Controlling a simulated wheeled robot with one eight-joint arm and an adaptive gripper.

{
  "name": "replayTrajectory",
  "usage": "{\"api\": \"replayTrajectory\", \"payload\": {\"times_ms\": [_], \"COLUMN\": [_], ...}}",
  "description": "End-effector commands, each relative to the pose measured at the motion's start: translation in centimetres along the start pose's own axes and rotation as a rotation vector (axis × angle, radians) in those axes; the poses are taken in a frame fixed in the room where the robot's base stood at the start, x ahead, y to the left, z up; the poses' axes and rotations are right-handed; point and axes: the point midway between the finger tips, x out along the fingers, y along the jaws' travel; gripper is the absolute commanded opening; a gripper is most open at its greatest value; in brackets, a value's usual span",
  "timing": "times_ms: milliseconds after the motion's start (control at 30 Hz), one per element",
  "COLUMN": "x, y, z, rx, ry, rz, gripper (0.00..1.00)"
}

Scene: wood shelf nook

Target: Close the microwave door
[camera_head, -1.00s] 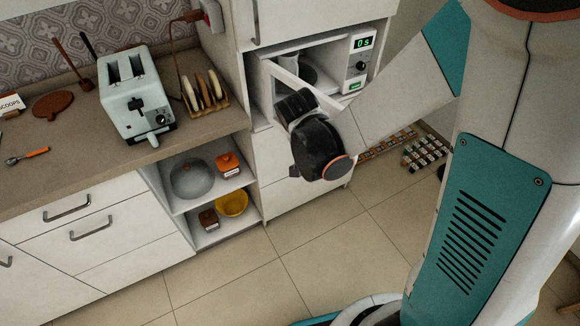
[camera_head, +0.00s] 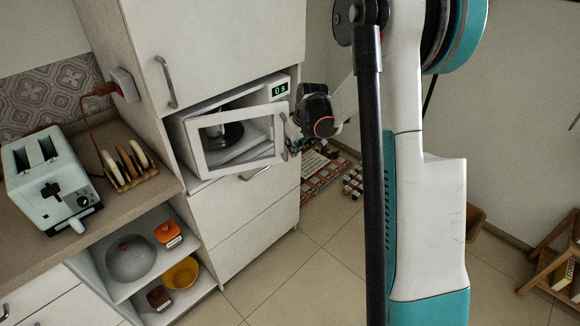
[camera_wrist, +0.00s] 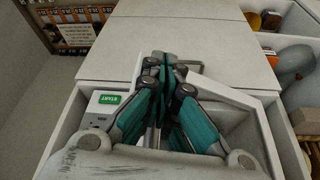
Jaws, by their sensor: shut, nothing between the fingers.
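The white microwave (camera_head: 275,90) sits in a cabinet nook, its display lit green. Its white-framed door (camera_head: 215,174) is hinged on the left and stands partly open, with a gap to the body along the top. A dark rounded thing (camera_head: 225,133) shows inside, through the door's window. My gripper (camera_head: 291,133) is at the door's right, free edge by the handle; contact cannot be told. In the wrist view my gripper (camera_wrist: 165,62) has its teal fingers together and empty, in front of the door frame (camera_wrist: 245,99). The green START button (camera_wrist: 109,99) shows at left.
A toaster (camera_head: 50,180) and a toast rack (camera_head: 126,165) stand on the counter at left. A drawer front (camera_head: 245,215) lies under the microwave. A small wooden stand (camera_head: 555,265) is at right.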

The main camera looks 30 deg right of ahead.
Motion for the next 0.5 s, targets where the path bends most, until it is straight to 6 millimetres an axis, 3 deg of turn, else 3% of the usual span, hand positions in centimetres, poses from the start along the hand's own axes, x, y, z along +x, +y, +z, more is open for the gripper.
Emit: {"api": "replayTrajectory", "payload": {"times_ms": [200, 500], "x": [2.1, 4.1], "y": [2.2, 3.2], "z": [-5.3, -10.5], "rx": [-0.169, -0.335], "ry": [-0.001, -0.002], "rz": [-0.067, -0.133], "gripper": [0.00, 0.00]}}
